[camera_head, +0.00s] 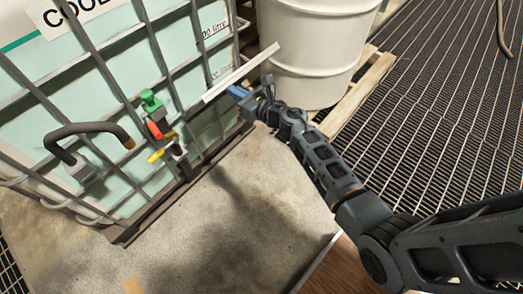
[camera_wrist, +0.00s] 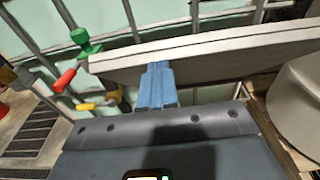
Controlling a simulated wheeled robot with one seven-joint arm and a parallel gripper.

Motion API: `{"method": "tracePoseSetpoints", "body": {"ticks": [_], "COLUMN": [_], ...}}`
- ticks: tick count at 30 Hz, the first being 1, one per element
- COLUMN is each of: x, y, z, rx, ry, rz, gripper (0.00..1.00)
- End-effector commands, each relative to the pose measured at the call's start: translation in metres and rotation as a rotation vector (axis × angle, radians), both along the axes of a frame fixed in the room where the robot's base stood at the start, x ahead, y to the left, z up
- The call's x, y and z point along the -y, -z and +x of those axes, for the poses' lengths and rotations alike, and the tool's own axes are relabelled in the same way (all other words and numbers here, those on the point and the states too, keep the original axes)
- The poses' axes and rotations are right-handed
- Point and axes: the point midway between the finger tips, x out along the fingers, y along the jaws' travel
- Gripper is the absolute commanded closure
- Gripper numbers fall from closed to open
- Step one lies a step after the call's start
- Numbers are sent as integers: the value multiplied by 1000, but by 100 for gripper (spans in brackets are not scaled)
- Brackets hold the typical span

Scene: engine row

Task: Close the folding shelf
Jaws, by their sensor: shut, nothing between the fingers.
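The folding shelf (camera_head: 241,72) shows in the head view as a thin, pale panel seen nearly edge-on, in front of the caged tank. In the wrist view the shelf (camera_wrist: 215,50) spans the upper middle as a long grey panel with a light edge. My gripper (camera_head: 238,92) is at the panel's near side, just below it in the head view. In the wrist view its blue fingers (camera_wrist: 157,68) are together and empty, their tips at the panel's face. They look to be touching it or very close; I cannot tell which. The shelf's hinges or brackets are not clear.
The caged coolant tank (camera_head: 110,75) stands behind the shelf. Valves with green (camera_head: 151,100), red and yellow handles and a black hose (camera_head: 90,129) stick out at the left. A white drum (camera_head: 310,50) on a pallet (camera_head: 362,93) stands right. The concrete floor (camera_head: 235,220) in front is clear.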

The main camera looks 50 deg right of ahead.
Motion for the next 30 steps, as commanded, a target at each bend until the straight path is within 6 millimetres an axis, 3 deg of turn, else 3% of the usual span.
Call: {"method": "tracePoseSetpoints", "body": {"ticks": [1,11,21,30], "x": [-1,-2,-4,-6], "y": [-10,-37,-72,-85], "z": [5,40,115,169], "rx": [-16,-18,-15,-17], "ry": [-3,-4,-3,-2], "rz": [-3,-1,-4,-1], "gripper": [100,100,100,100]}}
